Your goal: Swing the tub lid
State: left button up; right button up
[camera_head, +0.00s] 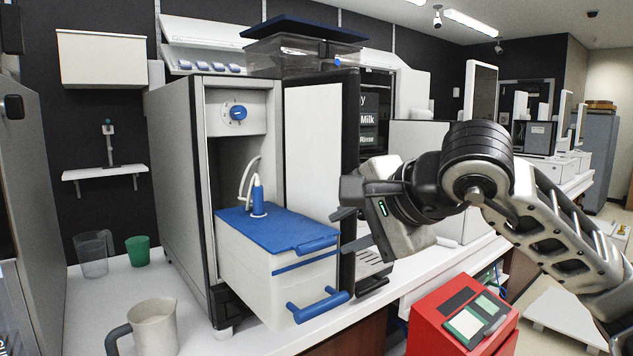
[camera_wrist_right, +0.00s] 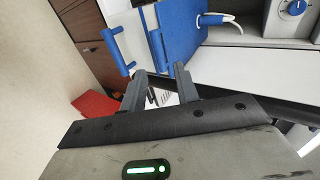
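The white tub (camera_head: 290,280) sits pulled out of the tall grey machine's open bay. Its blue lid (camera_head: 262,226) lies flat and closed on top, with a blue front lip (camera_head: 318,245) and a blue spout fitting with a white hose (camera_head: 257,195). A blue handle (camera_head: 318,304) is on the tub's front. In the wrist view the lid (camera_wrist_right: 180,25) and tub (camera_wrist_right: 124,28) are just beyond the fingertips. My right gripper (camera_head: 347,229) is open and empty, to the right of the lid's lip and apart from it. The wrist view shows its fingers spread (camera_wrist_right: 160,72). My left gripper is not in view.
A beige jug (camera_head: 154,328) stands front left on the white counter. A clear jug (camera_head: 92,255) and green cup (camera_head: 138,251) stand behind it. The machine's white door (camera_head: 313,145) stands right of the bay. A red till (camera_head: 462,318) stands lower right.

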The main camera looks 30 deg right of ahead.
aim_at(320, 245)
jog(key=x, duration=0.7)
jog(key=shift+w+a+f, duration=0.15)
jog(key=shift+w+f, duration=0.05)
jog(key=shift+f, duration=0.05)
jog(key=shift+s, duration=0.1)
grip_shut()
jog(key=r+p, duration=0.3)
jog(key=r, duration=0.1)
jog(key=shift+w, duration=0.2)
jog(key=r+p, duration=0.1)
jog(key=w+r+p, duration=0.1)
jog(key=r+p, duration=0.1)
jog(key=shift+w+r+p, duration=0.25)
jog(key=shift+r+p, duration=0.05)
jog(key=shift+p, duration=0.15)
jog(key=shift+r, duration=0.1)
